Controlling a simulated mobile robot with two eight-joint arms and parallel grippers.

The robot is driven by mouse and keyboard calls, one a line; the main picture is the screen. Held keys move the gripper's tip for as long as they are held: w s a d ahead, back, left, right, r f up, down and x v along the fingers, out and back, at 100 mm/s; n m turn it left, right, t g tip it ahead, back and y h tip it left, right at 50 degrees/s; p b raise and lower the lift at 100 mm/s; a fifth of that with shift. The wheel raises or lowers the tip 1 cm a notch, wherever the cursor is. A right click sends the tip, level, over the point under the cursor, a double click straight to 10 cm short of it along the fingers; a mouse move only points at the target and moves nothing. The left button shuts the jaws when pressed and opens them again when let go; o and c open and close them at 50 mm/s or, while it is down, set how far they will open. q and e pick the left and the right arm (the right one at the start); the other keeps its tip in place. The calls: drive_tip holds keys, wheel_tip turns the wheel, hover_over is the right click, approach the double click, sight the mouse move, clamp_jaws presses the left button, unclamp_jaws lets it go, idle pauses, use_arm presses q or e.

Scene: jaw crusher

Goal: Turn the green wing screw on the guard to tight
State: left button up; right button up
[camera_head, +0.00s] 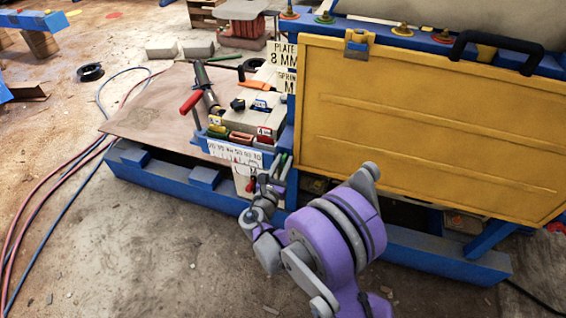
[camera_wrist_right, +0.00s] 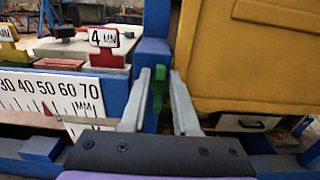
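The yellow guard (camera_head: 430,125) stands upright at the right; its left edge also shows in the right wrist view (camera_wrist_right: 245,60). A small upright green piece, which looks like the green wing screw (camera_wrist_right: 158,88), is in front of the blue post beside the guard's left edge. My right gripper (camera_head: 276,170) points at this spot. In the right wrist view its fingers (camera_wrist_right: 161,76) are apart, with the green piece between them, closer to the left finger. I cannot tell whether they touch it. My left gripper is not in view.
Knobs with colored bases, one green (camera_head: 324,17), sit on the blue beam above the guard. Hoses (camera_head: 60,195) lie on the left floor.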

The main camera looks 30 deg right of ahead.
clamp_jaws()
drive_tip(key=m, duration=0.3)
drive_tip(key=shift+s+d+f+m, duration=0.1)
drive_tip(key=shift+s+d+m, duration=0.1)
drive_tip(key=shift+m, duration=0.2)
drive_tip(key=shift+s+d+f+m+b, duration=0.15)
drive_tip(key=shift+f+m+b, duration=0.1)
drive_tip(key=shift+m, duration=2.1)
drive_tip(key=shift+s+d+f+m+b, duration=0.15)
drive_tip(key=shift+f+m+b, duration=0.1)
drive_tip(key=shift+m, duration=2.05)
drive_tip(key=shift+s+d+f+m+b, duration=0.15)
drive_tip(key=shift+f+m, duration=0.1)
drive_tip(key=shift+m, duration=2.1)
drive_tip(key=shift+a, duration=0.1)
